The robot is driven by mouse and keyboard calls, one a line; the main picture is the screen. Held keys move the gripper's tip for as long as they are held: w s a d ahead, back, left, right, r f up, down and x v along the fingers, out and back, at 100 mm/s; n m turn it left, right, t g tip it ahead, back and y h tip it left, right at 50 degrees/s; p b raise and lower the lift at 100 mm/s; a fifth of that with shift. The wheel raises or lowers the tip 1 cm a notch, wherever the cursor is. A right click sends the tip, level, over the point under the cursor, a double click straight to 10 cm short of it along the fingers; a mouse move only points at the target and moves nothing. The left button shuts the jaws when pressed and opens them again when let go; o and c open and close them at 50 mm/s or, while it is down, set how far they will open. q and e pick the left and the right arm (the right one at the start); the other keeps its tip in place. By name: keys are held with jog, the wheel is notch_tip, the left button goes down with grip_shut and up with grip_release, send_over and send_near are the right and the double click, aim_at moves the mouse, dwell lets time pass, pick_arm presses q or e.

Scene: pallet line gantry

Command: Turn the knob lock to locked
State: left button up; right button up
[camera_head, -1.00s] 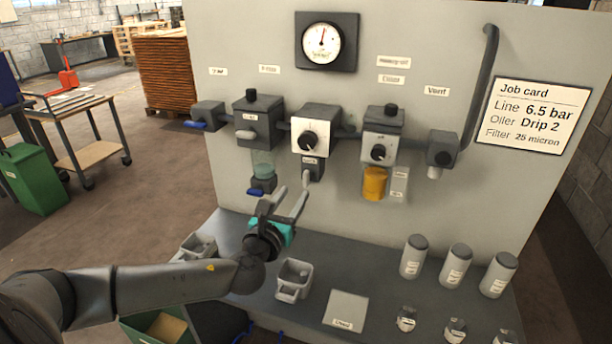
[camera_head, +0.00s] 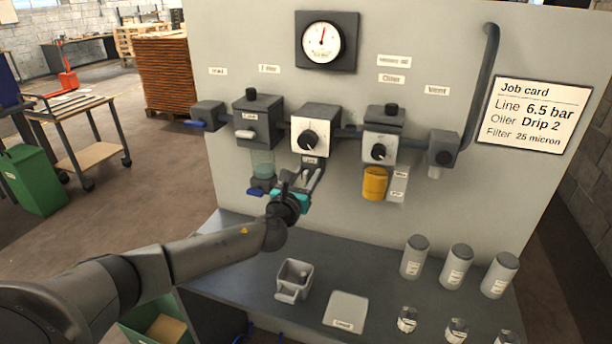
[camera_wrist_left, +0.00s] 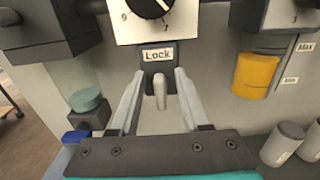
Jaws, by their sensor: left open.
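The knob lock is a small grey lever (camera_wrist_left: 160,94) hanging straight down below a "Lock" label (camera_wrist_left: 158,54) in the left wrist view. It sits under the white dial plate with a black knob (camera_head: 309,140). My left gripper (camera_head: 305,179) is open in front of the panel, just below the dial. In the left wrist view its two fingers (camera_wrist_left: 159,76) stand on either side of the lever, with visible gaps, and no contact shows. In the head view the gripper partly hides the lever. My right gripper is not in view.
Left of the dial is the filter (camera_head: 258,120) with a bowl and blue drain handle (camera_head: 256,191). Right is the oiler (camera_head: 382,148) with an amber bowl (camera_head: 375,184). A bench (camera_head: 390,262) below holds a grey bin (camera_head: 294,279) and several canisters.

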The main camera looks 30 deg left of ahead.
pick_arm(q)
grip_shut()
dwell(0.3)
jog(key=shift+n, duration=0.3)
jog(key=n+b, duration=0.1)
jog(key=n, duration=0.2)
jog(key=shift+a+f, duration=0.15)
jog(key=n+b, duration=0.1)
jog(key=n, duration=0.2)
jog(key=n+b, duration=0.1)
jog(key=n, duration=0.1)
jog(key=shift+s+a+f+n, duration=0.1)
jog(key=shift+a+n, duration=0.1)
jog(key=shift+n, duration=0.2)
jog(key=shift+a+f+n, duration=0.1)
jog(key=shift+f+n, duration=0.05)
jog(key=shift+n, duration=2)
jog(key=shift+a+f+n, duration=0.1)
jog(key=shift+f+n, duration=0.05)
jog(key=shift+n, duration=2)
